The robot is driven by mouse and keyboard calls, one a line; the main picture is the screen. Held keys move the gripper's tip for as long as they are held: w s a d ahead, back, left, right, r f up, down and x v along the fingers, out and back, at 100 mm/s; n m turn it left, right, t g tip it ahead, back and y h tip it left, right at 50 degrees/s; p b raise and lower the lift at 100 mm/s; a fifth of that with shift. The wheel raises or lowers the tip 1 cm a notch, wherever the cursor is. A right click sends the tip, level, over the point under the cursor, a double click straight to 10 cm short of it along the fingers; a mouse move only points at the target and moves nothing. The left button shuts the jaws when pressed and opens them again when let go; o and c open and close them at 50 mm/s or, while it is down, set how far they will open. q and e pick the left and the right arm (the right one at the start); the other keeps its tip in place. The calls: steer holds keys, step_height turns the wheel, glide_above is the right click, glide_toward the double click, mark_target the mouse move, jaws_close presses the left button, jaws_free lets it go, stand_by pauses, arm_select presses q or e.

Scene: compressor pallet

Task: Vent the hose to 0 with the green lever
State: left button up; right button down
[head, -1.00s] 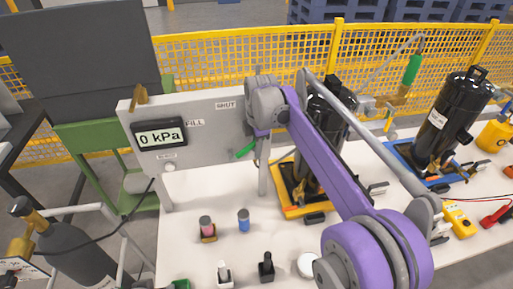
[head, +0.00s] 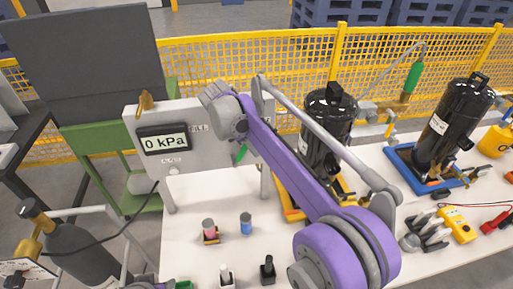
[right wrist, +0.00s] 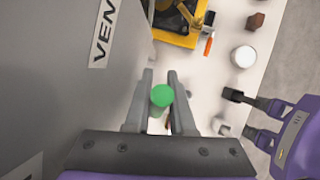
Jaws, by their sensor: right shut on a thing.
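The grey panel (head: 200,157) stands at the left back of the white table. Its display (head: 165,139) reads 0 kPa. The green lever (head: 241,153) pokes out below my right wrist in the head view. In the right wrist view the lever's round green end (right wrist: 162,96) sits between the two fingers of my right gripper (right wrist: 161,104), shut on it. A VENT label (right wrist: 103,36), partly cut off, shows on the panel beside it. The right fingertips are hidden in the head view. My left gripper (right wrist: 240,113) shows open and empty at the right wrist view's right side.
Black compressors (head: 326,130) stand on yellow and blue pallets to the right. A pink-topped fitting (head: 209,229), a blue one (head: 246,223) and small connectors stand in front of the panel. A grey cylinder (head: 82,245) is at left, and a yellow mesh fence (head: 230,60) behind.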

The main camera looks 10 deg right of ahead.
steer(key=a+r+h, duration=0.1)
steer(key=h, duration=0.1)
steer(key=shift+a+h, duration=0.3)
steer(key=shift+a, duration=0.05)
steer(key=shift+a+r+h, duration=0.25)
steer(key=shift+a+h, duration=0.2)
steer(key=shift+h, duration=0.2)
steer(key=shift+a+r+h, duration=0.2)
steer(key=shift+a+h, duration=0.2)
steer(key=shift+h, duration=0.25)
steer(key=c, duration=0.8)
jaws_free()
steer(key=shift+o, duration=0.2)
steer(key=shift+r, duration=0.1)
arm_select(q)
steer(key=shift+w+r+p, duration=0.4)
steer(key=shift+r+p, duration=0.1)
steer(key=shift+r, duration=0.35)
arm_select(e)
step_height(320, 180, up, 10)
